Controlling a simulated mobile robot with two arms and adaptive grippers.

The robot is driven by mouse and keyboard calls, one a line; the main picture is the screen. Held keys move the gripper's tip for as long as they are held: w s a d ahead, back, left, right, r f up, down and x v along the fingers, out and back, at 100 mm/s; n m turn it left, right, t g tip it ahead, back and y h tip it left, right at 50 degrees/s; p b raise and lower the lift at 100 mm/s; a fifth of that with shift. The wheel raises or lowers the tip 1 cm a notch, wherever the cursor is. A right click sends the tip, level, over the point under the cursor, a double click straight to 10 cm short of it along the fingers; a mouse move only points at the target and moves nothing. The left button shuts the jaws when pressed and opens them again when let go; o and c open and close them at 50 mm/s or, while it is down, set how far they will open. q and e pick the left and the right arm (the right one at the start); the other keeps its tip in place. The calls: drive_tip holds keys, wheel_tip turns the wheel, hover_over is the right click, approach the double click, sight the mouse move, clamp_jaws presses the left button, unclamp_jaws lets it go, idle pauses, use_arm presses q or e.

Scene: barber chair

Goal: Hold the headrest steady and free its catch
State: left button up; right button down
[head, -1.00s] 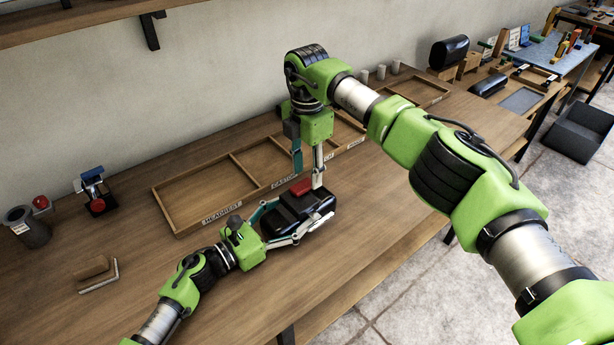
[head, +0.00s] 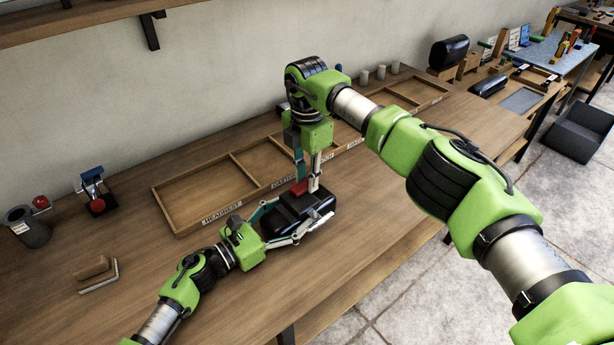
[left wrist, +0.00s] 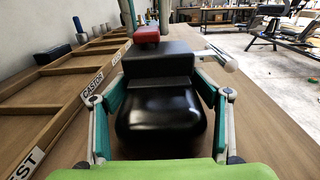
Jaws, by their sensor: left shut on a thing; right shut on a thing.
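The black headrest (head: 290,208) lies on the wooden bench in front of the sorting tray. It also shows in the left wrist view (left wrist: 160,112), between the fingers of my left gripper. My left gripper (head: 297,228) is low and level, shut on the headrest from both sides. The red catch (head: 298,188) sits at the headrest's far end and shows in the left wrist view (left wrist: 146,35). My right gripper (head: 307,186) points down from above and is shut on the red catch. Its fingers hide part of the catch.
The divided wooden tray (head: 199,220) with labels such as HEADREST and CASTOR lies just behind. At the left are a dark canister (head: 27,228), a small blue-and-red device (head: 96,192) and an angled wooden block (head: 97,272). The bench front is clear.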

use_arm(q)
drive_tip(key=shift+r, duration=0.1)
use_arm(e)
drive_tip(key=n, duration=0.2)
drive_tip(key=a+n, duration=0.1)
drive_tip(key=shift+w+n, duration=0.4)
drive_tip(key=n, duration=0.1)
drive_tip(key=a+n, duration=0.1)
drive_tip(key=n, duration=0.2)
drive_tip(key=shift+w+a+n, duration=0.2)
drive_tip(key=shift+w+n, duration=0.05)
drive_tip(key=shift+n, duration=0.05)
drive_tip(key=shift+s+a+n, duration=0.15)
drive_tip(key=shift+a+n, duration=0.35)
drive_tip(key=shift+n, duration=1.05)
drive_tip(key=shift+s+a+n, duration=0.1)
drive_tip(key=shift+a+n, duration=0.35)
drive_tip(key=shift+n, duration=1.05)
drive_tip(key=shift+s+a+n, duration=0.15)
drive_tip(key=shift+a+n, duration=0.35)
drive_tip(key=shift+n, duration=1.05)
use_arm(q)
drive_tip(key=shift+d, duration=0.1)
use_arm(e)
drive_tip(key=shift+s, duration=0.1)
drive_tip(key=c, duration=1.8)
unclamp_jaws()
drive_tip(key=shift+o, duration=0.2)
